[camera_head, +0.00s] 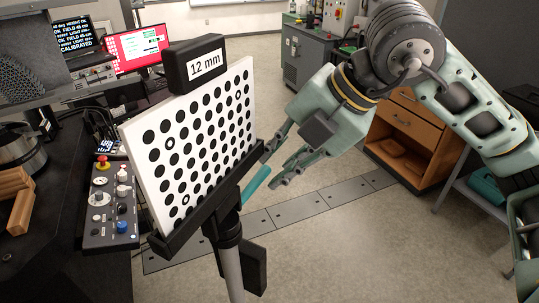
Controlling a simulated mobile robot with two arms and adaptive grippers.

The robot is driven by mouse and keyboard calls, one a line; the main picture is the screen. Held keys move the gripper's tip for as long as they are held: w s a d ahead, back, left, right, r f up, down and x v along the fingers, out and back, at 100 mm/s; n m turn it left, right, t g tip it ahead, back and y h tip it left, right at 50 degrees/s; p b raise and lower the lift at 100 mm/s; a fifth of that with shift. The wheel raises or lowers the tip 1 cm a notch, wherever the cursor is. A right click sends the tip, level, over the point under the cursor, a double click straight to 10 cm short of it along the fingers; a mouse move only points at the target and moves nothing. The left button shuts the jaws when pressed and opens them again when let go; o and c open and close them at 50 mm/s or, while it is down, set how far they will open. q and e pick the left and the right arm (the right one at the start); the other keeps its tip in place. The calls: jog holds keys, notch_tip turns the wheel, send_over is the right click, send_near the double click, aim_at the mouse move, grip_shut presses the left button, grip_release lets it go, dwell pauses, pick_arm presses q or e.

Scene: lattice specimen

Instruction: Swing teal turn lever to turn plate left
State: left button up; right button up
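The plate (213,151) is a white board with rows of black dots, held in a black frame on a stand. A black block above it carries the label "12 mm" (205,63). The teal turn lever (257,182) is a short bar sticking out to the right below the plate's lower right edge. My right gripper (275,165) comes in from the right with its fingers apart. Its fingertips are close to the lever's outer end, one above and one below it in the picture. I cannot tell whether they touch it. My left gripper is not in view.
A control panel (98,207) with knobs and a red button lies left of the plate on a dark bench. Screens (140,47) stand behind. A wooden drawer cabinet (408,118) stands at the right. Open floor lies right of the stand's pole (231,270).

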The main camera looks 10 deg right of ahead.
aim_at(263, 172)
jog(key=shift+x, duration=1.6)
jog(key=shift+a+r, duration=0.1)
jog(key=shift+a, duration=0.05)
jog(key=shift+c, duration=0.7)
grip_shut()
